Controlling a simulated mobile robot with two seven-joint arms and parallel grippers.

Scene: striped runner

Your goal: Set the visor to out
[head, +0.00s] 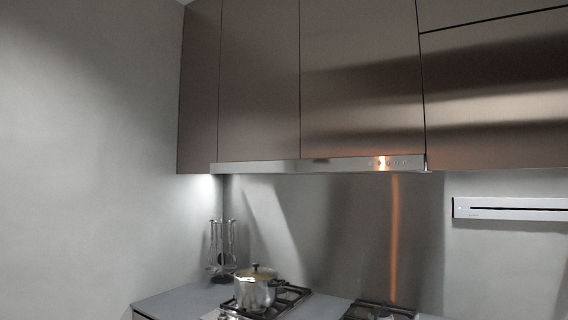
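The visor (340,165) is the thin metal strip of the range hood under the wall cabinets, in the upper middle of the head view. It has a row of small controls near its right end, with an orange glint on them. Its front looks about level with the cabinet fronts; I cannot tell exactly how far out it sits. Neither of my grippers shows in the head view.
Brown metallic cabinets (258,80) hang above the visor. Below are a gas hob (292,294) with a lidded metal pot (254,290), a utensil rack (221,250) on the grey counter (180,300), and a white wall unit (510,209) at right. The space before the visor looks clear.

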